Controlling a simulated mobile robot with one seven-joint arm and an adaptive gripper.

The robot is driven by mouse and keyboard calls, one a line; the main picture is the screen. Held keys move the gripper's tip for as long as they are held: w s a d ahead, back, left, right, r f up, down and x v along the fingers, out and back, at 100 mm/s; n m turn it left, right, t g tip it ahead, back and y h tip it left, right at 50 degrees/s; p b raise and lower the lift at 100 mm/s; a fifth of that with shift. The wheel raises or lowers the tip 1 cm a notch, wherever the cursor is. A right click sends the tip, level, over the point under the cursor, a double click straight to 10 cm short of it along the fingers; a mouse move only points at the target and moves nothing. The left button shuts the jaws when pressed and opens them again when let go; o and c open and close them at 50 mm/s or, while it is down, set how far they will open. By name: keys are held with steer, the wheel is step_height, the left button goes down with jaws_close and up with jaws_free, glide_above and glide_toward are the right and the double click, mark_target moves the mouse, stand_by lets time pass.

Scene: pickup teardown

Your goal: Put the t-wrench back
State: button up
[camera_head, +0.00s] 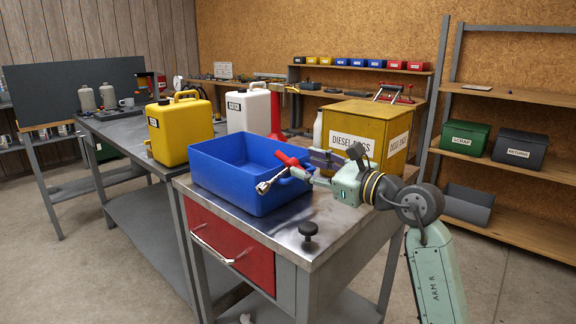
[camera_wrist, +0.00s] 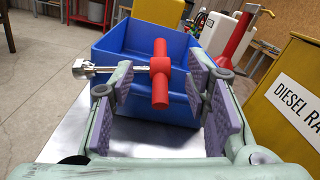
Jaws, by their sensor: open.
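The t-wrench has a red T-handle (camera_head: 292,160) and a metal shaft ending in a socket (camera_head: 263,187). In the head view it is at the right side of the blue bin (camera_head: 218,187). In the wrist view the red handle (camera_wrist: 160,75) stands upright between my fingers, in front of the blue bin (camera_wrist: 138,100), and the shaft points left past the left finger. My gripper (camera_head: 312,167) is open around it; the wrist view (camera_wrist: 162,88) shows a gap beside the right pad. I cannot tell what supports the wrench.
The steel-topped cart (camera_head: 335,225) has a black knob (camera_head: 308,231) near its front corner. A yellow DIESEL RAGS box (camera_head: 380,125) stands close behind my gripper. A yellow can (camera_head: 180,130) and a white can (camera_head: 248,110) stand behind the bin.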

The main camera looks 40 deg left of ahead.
mark_target(287, 158)
steer(key=a, duration=0.1)
steer(key=a+p, duration=0.1)
steer(key=a, duration=0.2)
steer(key=shift+w+a, duration=0.2)
steer(key=shift+w, duration=0.05)
steer(key=shift+c, duration=0.2)
jaws_close()
